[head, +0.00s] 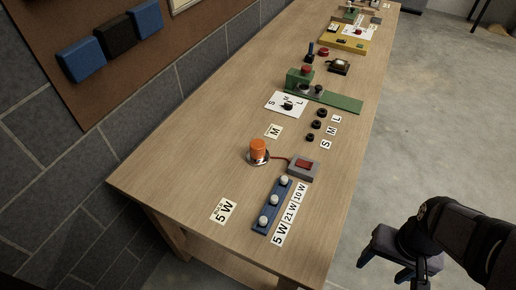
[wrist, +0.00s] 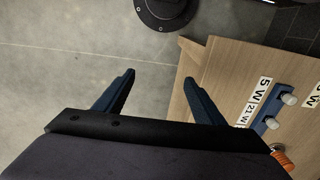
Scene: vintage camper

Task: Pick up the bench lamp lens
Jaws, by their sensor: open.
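The bench lamp lens is an orange ribbed cap (head: 258,147) on a round metal base (head: 258,159) on the wooden bench in the head view. A red wire runs from the base to a grey box with a red switch (head: 303,167). Part of the orange lens also shows at the lower right of the wrist view (wrist: 281,155). My gripper (wrist: 160,82) is open and empty, with its two blue fingers apart over the floor and bench edge. In the head view my gripper (head: 408,272) is off the bench's right side, well away from the lens.
A blue rack with white bulbs (head: 272,205) and wattage labels stands in front of the lens. A "5 W" card (head: 223,211) lies to its left. Black rings (head: 318,125), a green fixture (head: 325,94) and other stations stand farther along the bench (head: 165,170).

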